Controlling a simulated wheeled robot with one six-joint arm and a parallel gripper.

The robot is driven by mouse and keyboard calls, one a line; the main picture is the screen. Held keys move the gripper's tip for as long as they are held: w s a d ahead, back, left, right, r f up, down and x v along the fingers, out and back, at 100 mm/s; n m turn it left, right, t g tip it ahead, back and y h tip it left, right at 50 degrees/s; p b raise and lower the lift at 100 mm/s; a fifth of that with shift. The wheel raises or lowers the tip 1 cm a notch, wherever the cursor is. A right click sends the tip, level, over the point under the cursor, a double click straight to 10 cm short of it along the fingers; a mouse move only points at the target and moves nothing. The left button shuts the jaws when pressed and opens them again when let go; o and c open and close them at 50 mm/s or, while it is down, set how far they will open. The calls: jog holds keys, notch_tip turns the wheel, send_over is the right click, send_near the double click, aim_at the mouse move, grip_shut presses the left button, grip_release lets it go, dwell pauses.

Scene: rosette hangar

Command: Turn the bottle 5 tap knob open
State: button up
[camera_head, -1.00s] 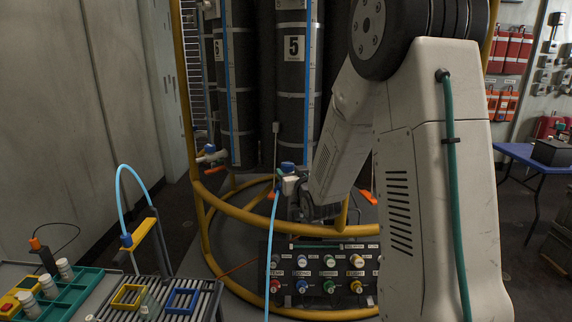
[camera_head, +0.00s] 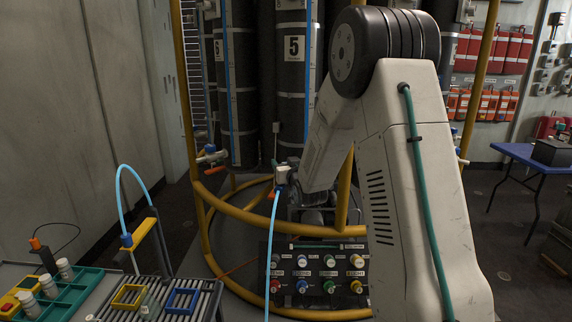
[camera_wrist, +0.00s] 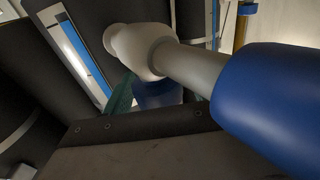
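Bottle 5 (camera_head: 294,90) is a tall black cylinder with a white "5" label at the back of the yellow frame. A pale tap (camera_head: 282,175) with an orange part shows low in front of it, beside my forearm. In the wrist view, a white-grey tap body (camera_wrist: 140,48) has a grey stem and a large blue rounded part (camera_wrist: 270,100), very close at the right. Another blue part (camera_wrist: 158,95) is below the body. The dark bolted edge of my gripper (camera_wrist: 140,145) fills the bottom. Its fingertips cannot be made out, nor whether it touches the tap.
Yellow frame rails (camera_head: 240,212) surround the bottles and tap. A light-blue hose (camera_head: 270,250) hangs below the tap. A panel of coloured knobs (camera_head: 318,275) is below. Another tap (camera_head: 211,156) is at left. A workbench with racks (camera_head: 185,300) stands front left.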

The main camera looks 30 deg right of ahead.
jog(key=c, duration=0.8)
jog(key=shift+y, duration=0.3)
jog(key=n+y, duration=0.3)
jog(key=y, duration=0.1)
jog(key=shift+a+t, duration=0.1)
jog(key=shift+t, duration=0.2)
jog(key=shift+a+n+g+y, duration=0.2)
jog(key=shift+n+y, duration=0.5)
jog(key=shift+y, duration=0.35)
jog(key=shift+a+n+g+y, duration=0.1)
jog(key=shift+n+g+y, duration=0.1)
jog(key=shift+n+y, duration=0.7)
jog(key=shift+a+n+g+y, duration=0.15)
jog(key=shift+n+y, duration=0.35)
jog(key=shift+y, duration=0.75)
jog(key=o, duration=1)
